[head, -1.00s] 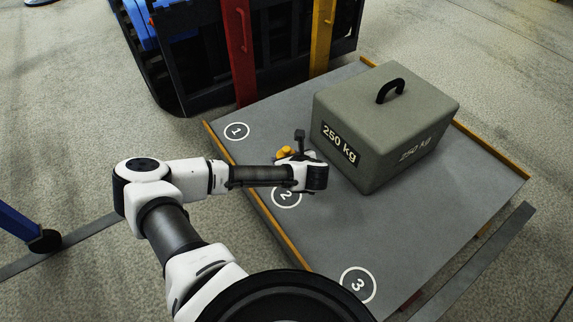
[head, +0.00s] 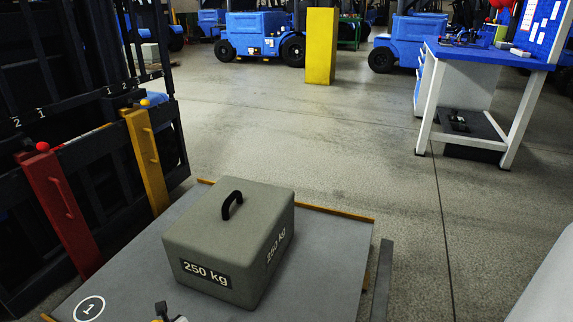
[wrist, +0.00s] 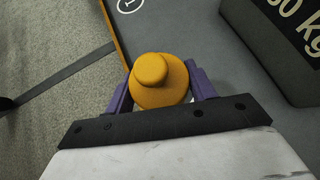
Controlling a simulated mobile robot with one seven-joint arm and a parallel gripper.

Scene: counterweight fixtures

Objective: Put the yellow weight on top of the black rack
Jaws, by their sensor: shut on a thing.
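The yellow weight (wrist: 163,85), a small knobbed piece, is between the purple fingers of my gripper (wrist: 160,88) in the wrist view. My gripper is shut on it, above the grey platform. In the head view only a small part of my gripper shows at the bottom edge, and the weight is mostly hidden. A black rack (head: 72,112) stands at the left of the head view, with white numbers along a ledge. A red bar (head: 62,205) and a yellow bar (head: 145,160) with ball tops lean at its front.
A grey 250 kg block (head: 225,240) with a black handle sits on the grey platform (head: 335,245), which has orange edging. A blue-topped workbench (head: 485,52) stands at the right. A yellow post (head: 320,45) and blue vehicles are farther back. Open floor lies between.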

